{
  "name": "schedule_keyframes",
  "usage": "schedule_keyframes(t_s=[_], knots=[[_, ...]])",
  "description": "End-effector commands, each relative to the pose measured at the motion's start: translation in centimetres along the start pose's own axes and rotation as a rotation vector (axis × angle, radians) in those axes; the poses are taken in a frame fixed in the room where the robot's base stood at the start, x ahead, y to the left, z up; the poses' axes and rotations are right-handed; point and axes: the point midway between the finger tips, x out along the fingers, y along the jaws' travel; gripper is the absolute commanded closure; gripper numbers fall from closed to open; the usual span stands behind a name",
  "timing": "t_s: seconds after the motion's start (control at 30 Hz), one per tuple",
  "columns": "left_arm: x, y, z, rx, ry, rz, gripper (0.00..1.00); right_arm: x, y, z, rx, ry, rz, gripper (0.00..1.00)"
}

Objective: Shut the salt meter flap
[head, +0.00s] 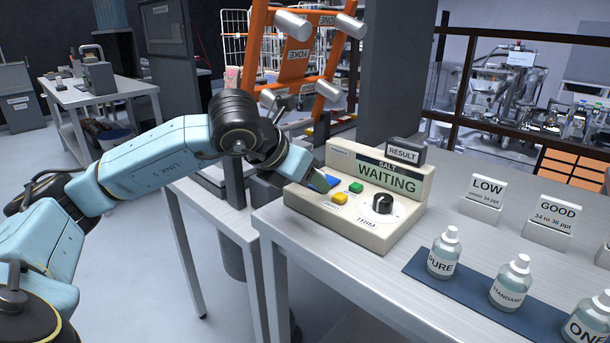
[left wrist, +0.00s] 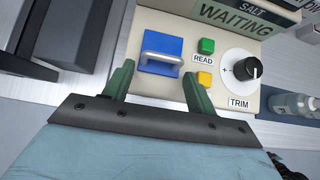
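The salt meter (head: 345,215) is a cream box on the table, with a display reading WAITING (left wrist: 238,18). Its blue flap (left wrist: 165,43) has a pale handle bar across it. I cannot tell for sure whether the flap lies fully flat. The flap also shows partly behind my gripper in the head view (head: 330,181). My left gripper (left wrist: 160,73) is open and empty, with its green fingers spread on both sides of the flap's near edge. In the head view my left gripper (head: 312,181) reaches the meter's left side. My right gripper is not in view.
A green button (left wrist: 207,46), a yellow button (left wrist: 205,79) and the black TRIM knob (left wrist: 246,69) sit right of the flap. Bottles (head: 444,256) stand on a blue mat (head: 425,275) to the right. An orange rack (head: 297,60) stands behind.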

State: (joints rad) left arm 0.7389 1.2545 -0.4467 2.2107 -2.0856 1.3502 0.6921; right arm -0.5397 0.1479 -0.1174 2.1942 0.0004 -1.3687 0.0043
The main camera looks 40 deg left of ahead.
Motion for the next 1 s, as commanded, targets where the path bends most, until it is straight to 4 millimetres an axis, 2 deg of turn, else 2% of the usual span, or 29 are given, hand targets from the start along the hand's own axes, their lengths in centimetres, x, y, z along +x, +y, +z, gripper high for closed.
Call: schedule_keyframes(t_s=[0.17, 0.27, 0.67, 0.8, 1.0], knots=[[-0.3, 0.1, 0.2, 0.000, -0.007, 0.002, 0.43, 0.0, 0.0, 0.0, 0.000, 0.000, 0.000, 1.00], [-1.1, 0.1, 0.3, 0.000, -0.009, 0.004, 0.43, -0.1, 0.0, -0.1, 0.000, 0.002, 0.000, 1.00], [-9.4, 0.2, 0.1, 0.001, -0.005, 0.007, 0.43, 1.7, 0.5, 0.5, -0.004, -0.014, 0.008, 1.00], [-11.6, 0.1, 0.0, 0.000, -0.005, 0.006, 0.43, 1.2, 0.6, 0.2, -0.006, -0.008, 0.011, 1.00], [-13.2, 0.1, 0.0, 0.000, -0.003, 0.002, 0.43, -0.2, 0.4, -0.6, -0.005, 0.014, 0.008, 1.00]])
